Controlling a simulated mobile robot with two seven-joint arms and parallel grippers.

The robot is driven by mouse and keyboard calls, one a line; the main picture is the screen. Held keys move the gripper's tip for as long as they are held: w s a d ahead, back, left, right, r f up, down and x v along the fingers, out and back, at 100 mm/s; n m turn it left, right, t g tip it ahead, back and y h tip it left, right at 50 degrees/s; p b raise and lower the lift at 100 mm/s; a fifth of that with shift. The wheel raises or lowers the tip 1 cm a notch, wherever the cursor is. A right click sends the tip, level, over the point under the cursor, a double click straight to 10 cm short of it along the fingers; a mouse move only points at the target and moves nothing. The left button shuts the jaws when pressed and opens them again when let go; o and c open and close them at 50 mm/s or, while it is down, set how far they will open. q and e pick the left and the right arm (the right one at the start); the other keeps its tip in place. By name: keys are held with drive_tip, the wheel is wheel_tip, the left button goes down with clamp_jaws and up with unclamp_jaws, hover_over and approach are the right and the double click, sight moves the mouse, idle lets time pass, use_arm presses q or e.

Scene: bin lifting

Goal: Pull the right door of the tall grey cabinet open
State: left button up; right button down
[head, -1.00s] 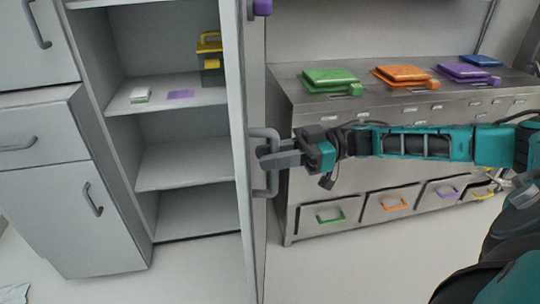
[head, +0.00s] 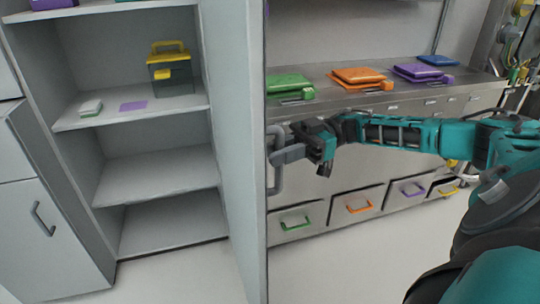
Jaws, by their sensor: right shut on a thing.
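The right door (head: 238,150) of the tall grey cabinet stands open, its inner face showing edge-near in the head view. The grey handle (head: 276,178) is on the door's outer side, partly hidden behind the door edge. My right gripper (head: 276,157) is shut on the handle, its arm reaching in from the right. The cabinet (head: 36,92) is open to the left of the door, with several shelves showing. My left gripper is not in view.
A shelf (head: 190,104) holds a yellow-lidded box (head: 171,72), a small white-green block (head: 90,107) and a purple patch (head: 133,105). A steel counter (head: 335,105) with coloured folders and several handled drawers stands behind my right arm. Floor (head: 340,265) at the lower middle is clear.

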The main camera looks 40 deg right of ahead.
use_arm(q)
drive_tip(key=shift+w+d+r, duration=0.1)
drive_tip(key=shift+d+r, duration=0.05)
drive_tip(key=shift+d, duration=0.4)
use_arm(e)
drive_tip(key=shift+s+d, duration=0.15)
drive_tip(key=shift+d, duration=0.4)
drive_tip(key=shift+s+d, duration=0.15)
drive_tip(key=shift+d, duration=0.4)
drive_tip(key=c, duration=1.1)
unclamp_jaws()
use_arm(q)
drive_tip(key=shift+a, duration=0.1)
